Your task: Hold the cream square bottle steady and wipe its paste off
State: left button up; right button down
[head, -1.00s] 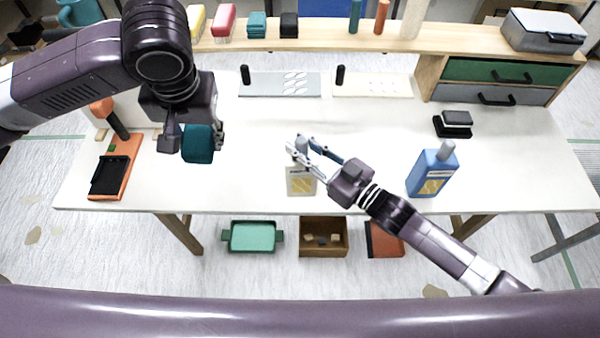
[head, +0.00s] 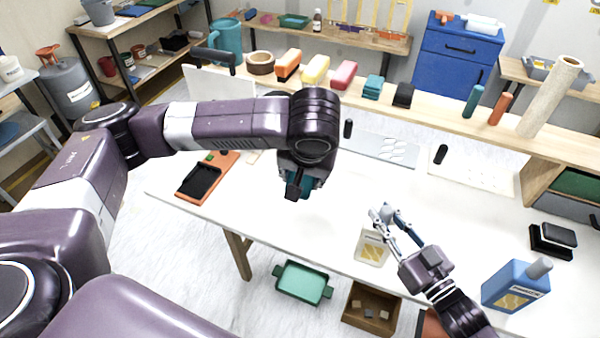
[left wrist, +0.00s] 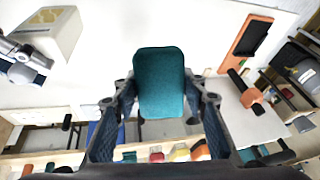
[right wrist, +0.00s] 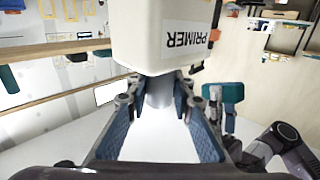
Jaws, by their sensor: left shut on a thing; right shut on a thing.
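The cream square bottle (head: 372,247) stands near the table's front edge, with a pale label patch facing front. My right gripper (head: 384,214) is shut on its grey neck or cap (right wrist: 160,92). In the right wrist view the bottle body (right wrist: 165,35) carries a PRIMER label. My left gripper (head: 302,186) is shut on a teal sponge-like block (left wrist: 160,82), held above the table left of the bottle and apart from it. The block also shows in the right wrist view (right wrist: 224,93). I cannot make out paste on the bottle clearly.
A blue bottle (head: 515,286) stands right of my right gripper. An orange tray with a black pad (head: 205,178) lies at the table's left. A shelf with coloured blocks (head: 345,75) runs along the back. The table (head: 260,225) between tray and cream bottle is clear.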

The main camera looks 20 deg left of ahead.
aim_at(364, 251)
pick_arm(q)
jog(key=w+f+t+y, duration=0.1)
jog(key=f+t, duration=0.1)
jog(key=f, duration=0.3)
jog(key=w+f+n+t+y, duration=0.1)
jog(key=f+t, duration=0.1)
jog(key=f, duration=0.4)
jog(key=w+d+f+t+y, duration=0.1)
jog(key=w+f+t, duration=0.1)
jog(key=f, duration=0.4)
jog(key=shift+f+n+y, duration=0.25)
jog(key=shift+n+y, duration=0.15)
jog(key=s+d+f+t, duration=0.1)
jog(key=d, duration=0.1)
jog(key=s+d+f+m+t, duration=0.1)
jog(key=s+d, duration=0.1)
jog(key=s+d+f+t, duration=0.1)
jog(key=s, duration=0.1)
jog(key=shift+s+d+f+m+t+h, duration=0.15)
jog(key=shift+d+m+t+h, duration=0.15)
jog(key=shift+d+t+h, duration=0.1)
jog(key=s+d+m+t+h, duration=0.3)
jog(key=s+d+t+h, duration=0.1)
jog(key=s+d, duration=0.7)
jog(key=shift+h, duration=0.3)
jog(key=shift+s, duration=0.1)
jog(key=shift+w+a, duration=0.1)
jog(key=shift+w, duration=3.15)
jog(key=shift+w+a, duration=0.15)
jog(key=shift+w, duration=1.2)
